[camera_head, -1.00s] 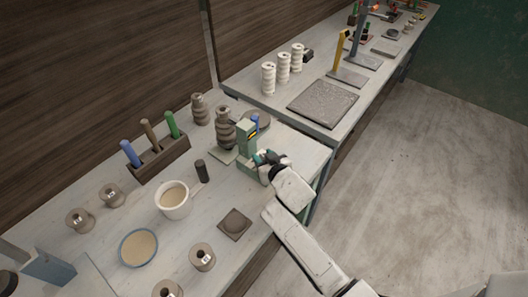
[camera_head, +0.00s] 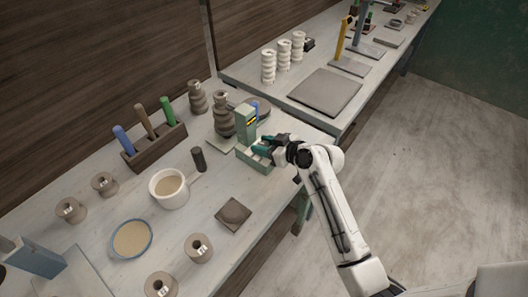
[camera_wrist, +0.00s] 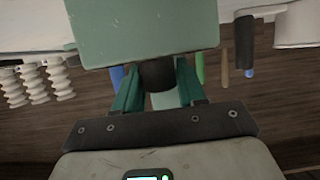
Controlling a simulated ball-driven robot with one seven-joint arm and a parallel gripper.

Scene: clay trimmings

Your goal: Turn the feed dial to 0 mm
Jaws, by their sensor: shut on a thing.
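The green feed device (camera_head: 246,121) stands on the near bench, with a small yellow marking on its upright part. In the wrist view its flat green body (camera_wrist: 142,30) fills the top middle. The feed dial, a dark round knob (camera_wrist: 157,75), sticks out of that body towards me. My gripper (camera_wrist: 157,88) has its two green fingers on either side of the knob and is shut on it. In the head view my gripper (camera_head: 264,149) is at the device's right side and hides the dial. The dial's scale and reading cannot be seen.
Stacked brown clay pieces (camera_head: 223,116) stand just left of the device. A dark cylinder (camera_head: 199,160), a cream cup (camera_head: 168,188) and a tool rack (camera_head: 157,149) stand further left. White stacked pieces (camera_head: 268,66) and a grey slab (camera_head: 324,91) are on the far bench.

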